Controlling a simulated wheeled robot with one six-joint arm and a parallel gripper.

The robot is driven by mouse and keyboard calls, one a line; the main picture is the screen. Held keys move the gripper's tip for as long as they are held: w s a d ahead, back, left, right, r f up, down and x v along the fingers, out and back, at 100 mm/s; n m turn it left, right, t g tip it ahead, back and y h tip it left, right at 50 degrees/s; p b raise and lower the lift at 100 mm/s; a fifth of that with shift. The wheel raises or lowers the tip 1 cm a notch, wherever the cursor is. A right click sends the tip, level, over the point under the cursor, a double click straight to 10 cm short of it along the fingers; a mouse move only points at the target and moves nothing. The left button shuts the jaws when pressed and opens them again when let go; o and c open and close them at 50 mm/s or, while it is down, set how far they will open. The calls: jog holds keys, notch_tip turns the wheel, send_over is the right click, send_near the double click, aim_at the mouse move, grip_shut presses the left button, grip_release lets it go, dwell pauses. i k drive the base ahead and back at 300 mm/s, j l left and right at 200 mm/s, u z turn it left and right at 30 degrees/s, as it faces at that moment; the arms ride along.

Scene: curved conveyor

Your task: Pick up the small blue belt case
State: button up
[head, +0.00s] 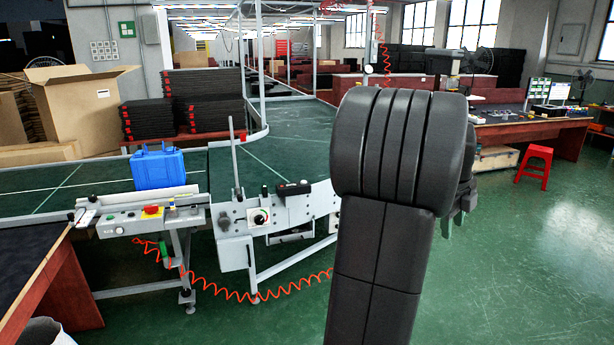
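A small blue case (160,168) with a handle on top stands upright on the green conveyor belt (95,176), at the left of the head view. It stands just behind the conveyor's pale front rail. My arm rises in the right half of the view, and my gripper (455,222) shows only in part at its right side, mostly hidden behind the arm. My gripper is well to the right of the case and apart from it. Whether its fingers are open or shut cannot be made out.
A control box (262,216) and metal legs stand in front of the belt. A coiled red cable (215,292) hangs near the floor. Black stacked trays (200,103) and a cardboard box (80,108) are behind. A red stool (534,166) stands at right on open green floor.

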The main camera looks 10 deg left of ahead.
aim_at(164, 169)
jog(key=i+u, duration=0.3)
jog(key=i, duration=0.3)
jog(key=i+l+u, duration=0.1)
jog(key=i+u, duration=0.25)
jog(key=i, duration=0.2)
jog(key=i+l+u, duration=0.3)
jog(key=i, duration=0.3)
jog(key=i+j+u, duration=0.2)
jog(key=i+u, duration=0.2)
jog(key=i, duration=0.2)
jog(key=i+u, duration=0.4)
jog(key=i, duration=0.2)
jog(key=i+l+u, duration=0.15)
jog(key=i+u, duration=0.25)
jog(key=i, duration=0.2)
jog(key=i+l+u, duration=0.15)
jog(key=i+u, duration=0.15)
jog(key=i, duration=0.2)
